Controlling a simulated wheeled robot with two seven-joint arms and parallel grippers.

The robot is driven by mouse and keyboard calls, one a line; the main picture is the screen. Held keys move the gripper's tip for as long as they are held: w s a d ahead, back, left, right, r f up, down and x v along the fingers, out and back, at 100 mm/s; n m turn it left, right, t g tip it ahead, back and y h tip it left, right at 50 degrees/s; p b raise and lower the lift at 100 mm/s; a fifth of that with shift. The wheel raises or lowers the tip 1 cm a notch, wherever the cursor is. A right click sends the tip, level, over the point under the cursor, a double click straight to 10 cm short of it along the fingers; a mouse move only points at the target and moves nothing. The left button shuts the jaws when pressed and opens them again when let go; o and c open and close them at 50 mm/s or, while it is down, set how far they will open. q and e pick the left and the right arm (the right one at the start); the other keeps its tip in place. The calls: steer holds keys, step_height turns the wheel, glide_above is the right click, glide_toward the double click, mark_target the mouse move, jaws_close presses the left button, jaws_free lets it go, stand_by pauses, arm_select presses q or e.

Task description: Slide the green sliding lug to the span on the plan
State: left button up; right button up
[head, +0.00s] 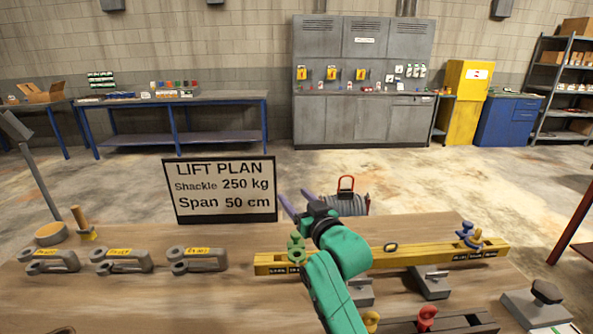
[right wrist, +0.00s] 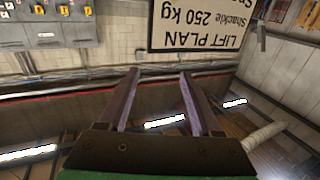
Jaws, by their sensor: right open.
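The green sliding lug (head: 297,247) sits near the left end of the yellow beam (head: 420,256), which lies on the wooden table. The lift plan sign (head: 220,190) stands behind the beam and reads shackle 250 kg, span 50 cm. It shows upside down in the right wrist view (right wrist: 205,22). My right gripper (head: 294,196) is open and empty, above and behind the green lug, beside the sign. Its two purple fingers also show apart in the right wrist view (right wrist: 159,73). My right arm hides part of the beam. My left gripper is out of view.
A blue lug (head: 467,236) sits near the beam's right end. Several grey shackles (head: 198,260) lie to the left. A grey coil with a red handle (head: 346,200) is behind the beam. Grey blocks (head: 430,282) and a dark rack (head: 440,325) are in front.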

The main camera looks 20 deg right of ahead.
step_height(320, 180, up, 9)
stand_by(0.3)
